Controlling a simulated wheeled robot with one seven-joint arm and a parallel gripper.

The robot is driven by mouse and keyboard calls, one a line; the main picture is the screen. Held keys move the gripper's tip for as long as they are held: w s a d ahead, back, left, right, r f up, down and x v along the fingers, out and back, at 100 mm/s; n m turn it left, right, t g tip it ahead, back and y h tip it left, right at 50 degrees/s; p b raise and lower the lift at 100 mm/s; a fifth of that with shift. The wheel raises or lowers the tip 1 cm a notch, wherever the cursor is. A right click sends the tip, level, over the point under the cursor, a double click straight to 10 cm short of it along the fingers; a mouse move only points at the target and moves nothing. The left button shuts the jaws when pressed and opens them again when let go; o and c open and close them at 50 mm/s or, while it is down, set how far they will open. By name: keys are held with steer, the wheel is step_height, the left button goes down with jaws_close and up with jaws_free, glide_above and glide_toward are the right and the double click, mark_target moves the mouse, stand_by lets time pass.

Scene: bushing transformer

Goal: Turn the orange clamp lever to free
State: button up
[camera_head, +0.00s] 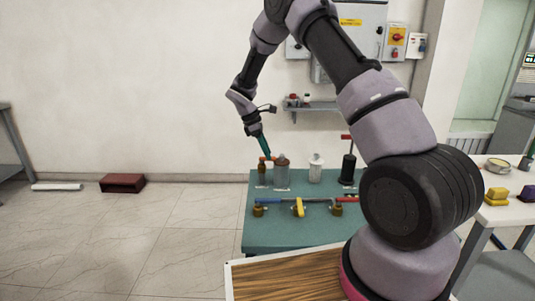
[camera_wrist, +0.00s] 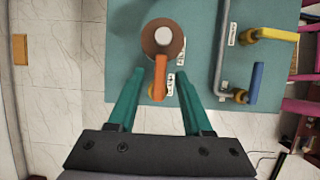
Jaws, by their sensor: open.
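The orange clamp lever (camera_wrist: 159,78) shows in the wrist view, extending from a brown round top with a pale centre (camera_wrist: 162,38) toward my gripper. My gripper (camera_wrist: 160,74) is open, its teal fingers on either side of the lever with a visible gap on each side. The picture does not show clearly how the fingers' height compares with the lever. In the head view, my gripper (camera_head: 268,155) points down over the back left of the teal table (camera_head: 264,238), just above the brown and grey upright parts. The lever is too small to make out surely there.
A blue handle (camera_wrist: 257,83) and a yellow handle (camera_wrist: 280,34) sit on pipework to the right in the wrist view. In the head view, a white upright part (camera_head: 316,168) and a black one (camera_head: 348,170) stand farther right.

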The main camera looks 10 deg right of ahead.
steer(key=shift+d+f, duration=0.2)
steer(key=shift+f, duration=0.25)
jaws_close()
